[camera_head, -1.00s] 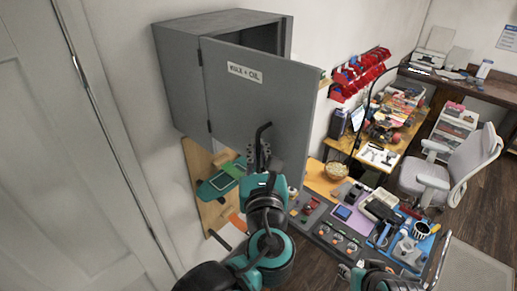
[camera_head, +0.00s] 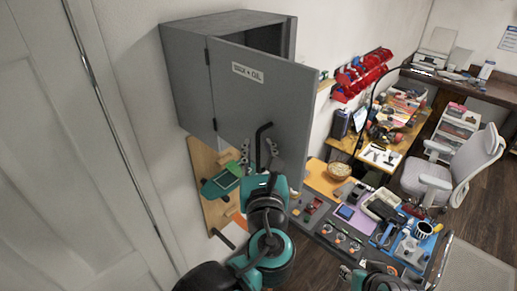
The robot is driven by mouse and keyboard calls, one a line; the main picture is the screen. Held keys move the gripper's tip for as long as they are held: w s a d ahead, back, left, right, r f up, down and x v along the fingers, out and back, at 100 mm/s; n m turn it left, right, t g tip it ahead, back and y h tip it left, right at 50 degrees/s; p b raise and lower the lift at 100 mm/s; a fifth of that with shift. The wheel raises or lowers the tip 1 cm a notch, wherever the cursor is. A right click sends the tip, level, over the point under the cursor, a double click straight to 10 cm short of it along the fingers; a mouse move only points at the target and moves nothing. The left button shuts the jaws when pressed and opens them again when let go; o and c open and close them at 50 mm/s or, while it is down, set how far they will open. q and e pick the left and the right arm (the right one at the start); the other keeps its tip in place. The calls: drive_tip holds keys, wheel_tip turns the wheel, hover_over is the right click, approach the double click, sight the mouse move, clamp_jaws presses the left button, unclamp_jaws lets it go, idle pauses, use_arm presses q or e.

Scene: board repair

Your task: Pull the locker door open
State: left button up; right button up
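The grey locker (camera_head: 188,75) hangs on the wall at upper left in the head view. Its door (camera_head: 285,95), labelled "WAX + OIL", is hinged on the left and stands partly open, with a dark gap showing at the top. A black bent handle (camera_head: 262,132) is on the door's lower part. My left gripper (camera_head: 259,155) is at the handle, with its fingers spread on either side of it and apart from it. My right gripper (camera_head: 372,282) shows only in part at the bottom edge; its fingers are not clear.
A wooden board with a green skateboard deck (camera_head: 220,183) is below the locker. A workbench with a grey tool tray (camera_head: 325,232) and a bowl (camera_head: 339,171) is to the right. A chair (camera_head: 455,165) stands farther right. Red bins (camera_head: 362,75) are on the back wall.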

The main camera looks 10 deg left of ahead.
use_arm(q)
drive_tip(key=shift+s, duration=0.25)
drive_tip(key=v, duration=1.1)
drive_tip(key=shift+s, duration=0.25)
drive_tip(key=shift+f, duration=0.1)
drive_tip(key=a+f+n+g+h+b, duration=0.1)
drive_tip(key=a+f+n+g+b, duration=0.2)
drive_tip(key=f+n+b, duration=0.8)
drive_tip(key=a+f+n+g+h+b, duration=0.2)
drive_tip(key=a+f+n+b, duration=0.3)
drive_tip(key=f, duration=2.6)
drive_tip(key=a+f+n+g+h+b, duration=0.1)
drive_tip(key=a+f+n+g+b, duration=0.3)
drive_tip(key=f+n+b, duration=1.3)
wheel_tip(320, 180, down, 4)
drive_tip(key=g+b, duration=0.1)
drive_tip(key=b, duration=0.3)
drive_tip(key=shift+w, duration=0.25)
